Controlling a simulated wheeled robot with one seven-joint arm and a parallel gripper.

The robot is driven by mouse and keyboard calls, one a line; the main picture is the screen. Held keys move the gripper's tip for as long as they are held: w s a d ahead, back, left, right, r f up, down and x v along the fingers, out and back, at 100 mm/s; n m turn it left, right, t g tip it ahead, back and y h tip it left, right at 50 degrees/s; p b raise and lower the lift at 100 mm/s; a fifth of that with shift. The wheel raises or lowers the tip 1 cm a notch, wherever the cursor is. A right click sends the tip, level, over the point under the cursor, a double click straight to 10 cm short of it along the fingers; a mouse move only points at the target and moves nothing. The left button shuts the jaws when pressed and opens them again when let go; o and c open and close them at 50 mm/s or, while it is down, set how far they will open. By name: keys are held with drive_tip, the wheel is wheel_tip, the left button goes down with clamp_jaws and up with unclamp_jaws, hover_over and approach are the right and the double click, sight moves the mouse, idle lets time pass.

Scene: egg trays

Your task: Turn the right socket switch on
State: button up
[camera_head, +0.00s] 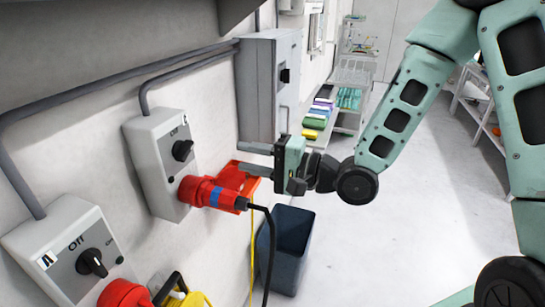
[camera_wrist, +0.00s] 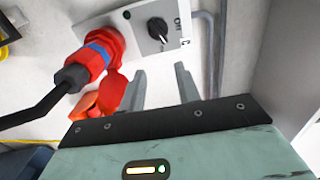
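The right socket box (camera_head: 150,155) is a grey wall box with a black rotary switch (camera_head: 182,150) beside an "Off" label. The switch also shows at the top of the wrist view (camera_wrist: 158,29). I cannot tell its exact setting. A red plug with a blue band (camera_head: 228,200) sits in the box's red socket (camera_head: 195,190), which also shows in the wrist view (camera_wrist: 104,44). My gripper (camera_head: 241,157) is open and empty, to the right of the switch and apart from it. Its two fingers (camera_wrist: 160,82) point towards the wall, with the switch beyond their tips.
A left socket box (camera_head: 60,250) with its own black switch (camera_head: 92,262) is at lower left. A grey electrical cabinet (camera_head: 262,90) is on the wall behind my gripper. A black cable (camera_head: 270,240) hangs from the plug. A dark blue bin (camera_head: 292,240) stands below.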

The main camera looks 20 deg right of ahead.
drive_tip(key=shift+p+v, duration=2.4)
drive_tip(key=shift+p, duration=1.35)
